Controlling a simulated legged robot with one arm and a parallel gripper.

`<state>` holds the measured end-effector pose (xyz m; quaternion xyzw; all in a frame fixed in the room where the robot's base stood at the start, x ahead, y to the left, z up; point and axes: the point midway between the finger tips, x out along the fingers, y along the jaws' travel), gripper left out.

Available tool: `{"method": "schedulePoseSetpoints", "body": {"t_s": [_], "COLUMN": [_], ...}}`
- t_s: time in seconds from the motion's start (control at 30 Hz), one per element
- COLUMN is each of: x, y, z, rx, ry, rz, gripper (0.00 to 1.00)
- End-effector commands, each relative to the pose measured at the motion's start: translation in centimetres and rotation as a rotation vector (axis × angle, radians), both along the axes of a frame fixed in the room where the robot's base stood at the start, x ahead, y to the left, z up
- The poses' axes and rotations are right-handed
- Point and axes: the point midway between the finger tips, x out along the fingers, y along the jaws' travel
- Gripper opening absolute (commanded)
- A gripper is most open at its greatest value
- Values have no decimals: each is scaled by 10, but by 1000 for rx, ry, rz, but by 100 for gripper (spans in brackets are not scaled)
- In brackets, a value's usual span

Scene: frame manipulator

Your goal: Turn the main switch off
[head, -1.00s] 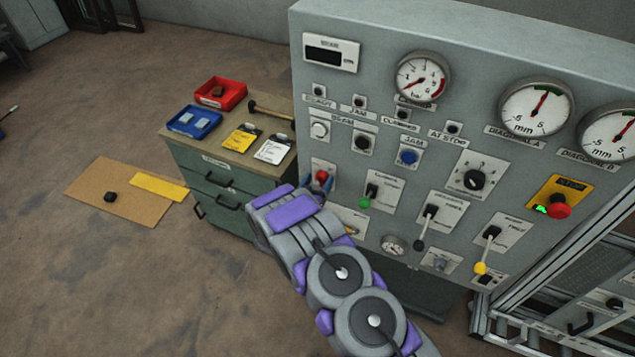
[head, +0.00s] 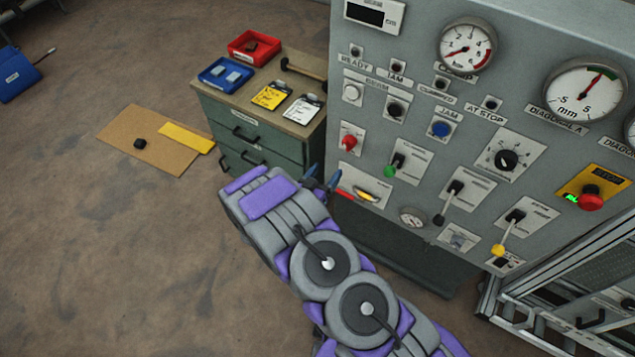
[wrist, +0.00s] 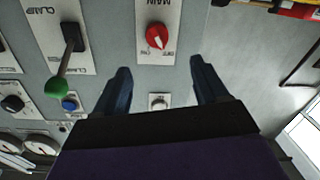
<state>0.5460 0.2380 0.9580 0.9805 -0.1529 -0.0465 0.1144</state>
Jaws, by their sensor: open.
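The main switch is a red rotary knob (head: 348,141) on a white plate at the panel's left edge. In the wrist view the red knob (wrist: 157,37) sits on a plate lettered MAIN, which appears upside down. A white mark on the knob points down and to the right there. My gripper (head: 323,178) is open and empty, below and left of the knob in the head view. In the wrist view its fingers (wrist: 160,68) are spread, with the knob beyond the gap between the tips. Neither finger appears to touch it.
A green-tipped lever (head: 395,162) is right of the knob, also seen in the wrist view (wrist: 58,70). A plate with a yellow piece (head: 366,196) is below the knob. A drawer cabinet (head: 245,135) with trays stands left.

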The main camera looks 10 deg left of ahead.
Motion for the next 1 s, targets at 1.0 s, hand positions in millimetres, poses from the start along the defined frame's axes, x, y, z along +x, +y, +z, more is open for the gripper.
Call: {"method": "schedulePoseSetpoints", "body": {"t_s": [1.0], "x": [-39], "y": [13], "z": [2], "rx": [1], "ry": [2], "rz": [0], "gripper": [73]}}
